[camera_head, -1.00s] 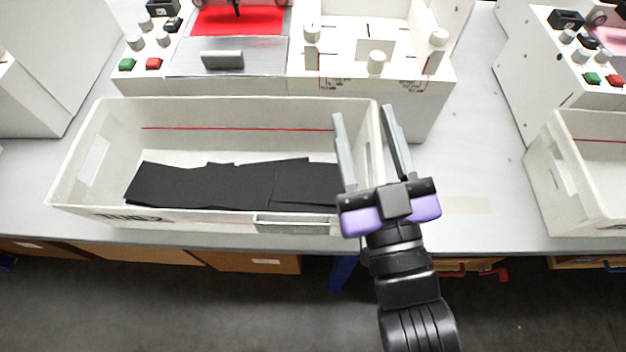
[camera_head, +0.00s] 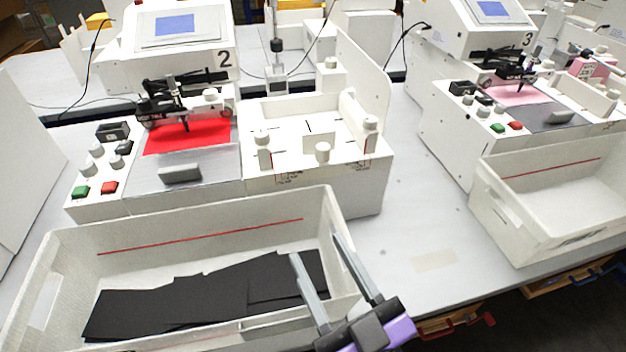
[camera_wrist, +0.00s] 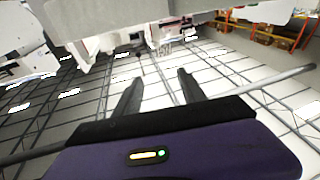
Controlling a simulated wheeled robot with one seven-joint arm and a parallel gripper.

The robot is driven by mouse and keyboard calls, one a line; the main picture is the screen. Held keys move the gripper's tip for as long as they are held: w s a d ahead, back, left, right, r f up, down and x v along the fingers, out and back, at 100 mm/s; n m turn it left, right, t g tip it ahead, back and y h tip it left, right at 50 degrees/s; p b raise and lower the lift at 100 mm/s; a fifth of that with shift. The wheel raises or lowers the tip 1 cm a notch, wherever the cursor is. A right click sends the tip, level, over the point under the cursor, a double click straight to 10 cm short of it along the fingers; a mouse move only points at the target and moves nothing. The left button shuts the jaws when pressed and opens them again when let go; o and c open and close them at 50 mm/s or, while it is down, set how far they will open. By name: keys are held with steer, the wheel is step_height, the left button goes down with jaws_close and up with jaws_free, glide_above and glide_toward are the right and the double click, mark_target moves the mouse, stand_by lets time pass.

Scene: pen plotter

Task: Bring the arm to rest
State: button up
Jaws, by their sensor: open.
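My gripper (camera_head: 334,277) is at the lower middle of the head view, over the right end of the white bin. Its two grey fingers are apart, with nothing between them. In the wrist view the dark fingers (camera_wrist: 160,92) also stand apart and empty, with a pale gridded surface beyond them. The arm behind the gripper is mostly out of the head view.
The white bin (camera_head: 200,229) with black sheets (camera_head: 210,294) stands in front of plotter 2 (camera_head: 187,50). A red sheet (camera_head: 187,136) lies on that plotter. Plotter 3 (camera_head: 449,125) and an empty white bin (camera_head: 560,190) are at right. Bare table (camera_head: 420,215) lies between.

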steer(key=s+d+f+m+g+h, duration=0.1)
steer(key=s+d+f+h, duration=0.1)
steer(key=s+d+f, duration=0.2)
steer(key=s+d+f+m+g+h, duration=0.1)
steer(key=s+d+f, duration=0.3)
steer(key=s, duration=0.7)
steer(key=s+d+f+m+g+h, duration=0.2)
steer(key=s+d+f+m+h, duration=0.1)
steer(key=s+d, duration=0.5)
steer(key=shift+f+h+p, duration=0.3)
steer(key=shift+f+h, duration=0.25)
steer(key=shift+h, duration=0.05)
